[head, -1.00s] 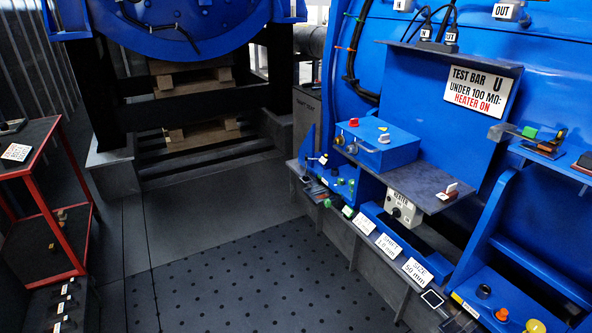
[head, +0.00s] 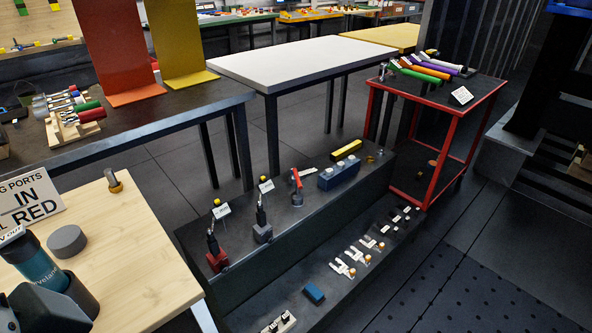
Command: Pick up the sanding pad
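No item in the head view is labelled as a sanding pad, and I cannot tell for sure which one it is. A small blue block (head: 314,294) lies on the lower dark step, near its front end. A grey round disc (head: 67,241) lies on the light wooden table at the lower left. Neither of my grippers is in view.
The stepped dark bench (head: 322,187) holds clamps, a blue box (head: 340,175) and a yellow bar (head: 346,150). A red-framed cart (head: 459,117) carries coloured-handled tools. A white table (head: 320,62) is bare. Dark floor (head: 420,250) is open at the right.

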